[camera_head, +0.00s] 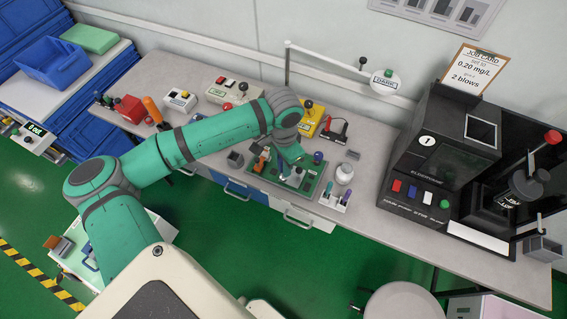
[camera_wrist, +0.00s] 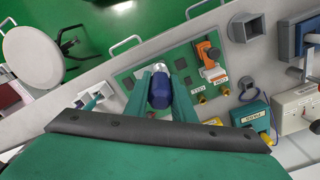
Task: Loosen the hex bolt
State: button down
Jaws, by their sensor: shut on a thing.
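My gripper (camera_head: 283,168) reaches down over a green board (camera_head: 310,185) on the bench. In the wrist view its two green fingers (camera_wrist: 161,82) stand on either side of a dark blue, rounded piece with a pale end (camera_wrist: 160,90), and they are shut on it. The board also shows in the wrist view (camera_wrist: 124,76). An orange part (camera_wrist: 207,50) and small brass fittings (camera_wrist: 202,98) beside white labels are on the board, right of the fingers. I cannot make out the hex bolt; the gripper hides part of the board.
A yellow box (camera_head: 310,119) stands behind. A large black machine (camera_head: 440,150) fills the bench's right.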

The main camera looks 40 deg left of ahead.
jog(key=n, duration=0.5)
jog(key=shift+n, duration=0.4)
jog(key=shift+n, duration=0.3)
jog(key=n, duration=0.5)
jog(key=shift+n, duration=0.4)
